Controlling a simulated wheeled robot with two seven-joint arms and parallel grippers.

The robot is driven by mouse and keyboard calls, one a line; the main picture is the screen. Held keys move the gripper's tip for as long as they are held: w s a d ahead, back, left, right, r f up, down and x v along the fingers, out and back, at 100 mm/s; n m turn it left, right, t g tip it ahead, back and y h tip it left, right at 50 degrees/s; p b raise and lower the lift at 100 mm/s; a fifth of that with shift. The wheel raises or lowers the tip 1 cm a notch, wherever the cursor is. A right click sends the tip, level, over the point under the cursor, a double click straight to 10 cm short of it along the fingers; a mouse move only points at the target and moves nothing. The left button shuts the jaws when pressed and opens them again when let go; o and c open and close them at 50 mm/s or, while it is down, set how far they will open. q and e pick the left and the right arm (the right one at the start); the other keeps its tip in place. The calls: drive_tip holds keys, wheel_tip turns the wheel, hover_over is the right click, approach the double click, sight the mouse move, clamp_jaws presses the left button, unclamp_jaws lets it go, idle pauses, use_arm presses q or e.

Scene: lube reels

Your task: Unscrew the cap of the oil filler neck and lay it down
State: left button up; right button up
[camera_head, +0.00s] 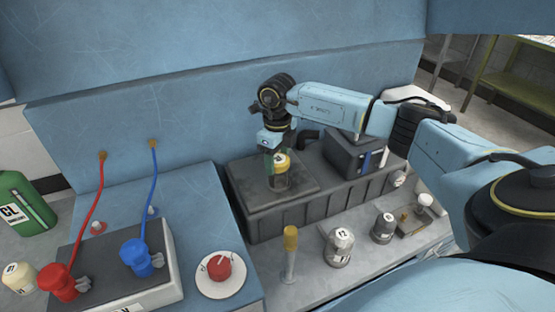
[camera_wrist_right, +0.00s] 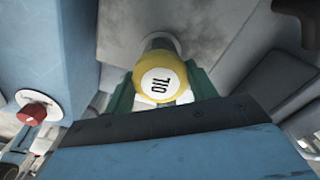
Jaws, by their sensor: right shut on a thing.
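The yellow oil cap (camera_head: 282,158) sits on top of the dark filler neck (camera_head: 280,181) on the grey engine block. In the right wrist view the cap (camera_wrist_right: 160,80) shows its white label reading OIL, with part of the grey neck (camera_wrist_right: 158,42) behind it. My right gripper (camera_head: 280,162) comes down from above and is shut on the cap, its green fingers on either side. I cannot tell whether the cap is still threaded on. My left gripper is not in view.
The grey block (camera_head: 240,212) carries a dark box (camera_head: 352,155) on the right. A yellow-topped stick (camera_head: 290,240) and labelled containers (camera_head: 340,246) stand in front. A red knob on a white dish (camera_head: 220,270), red and blue hose fittings (camera_head: 140,256) and a green canister (camera_head: 25,204) are left.

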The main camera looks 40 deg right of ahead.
drive_tip(key=shift+n, duration=0.5)
drive_tip(key=shift+f, duration=0.1)
drive_tip(key=n+b, duration=0.1)
drive_tip(key=n, duration=0.4)
drive_tip(key=shift+s, duration=0.1)
drive_tip(key=shift+f+n, duration=0.15)
drive_tip(key=shift+n, duration=0.75)
drive_tip(key=n, duration=0.3)
drive_tip(key=shift+s+a+b, duration=0.1)
drive_tip(key=shift+b, duration=0.3)
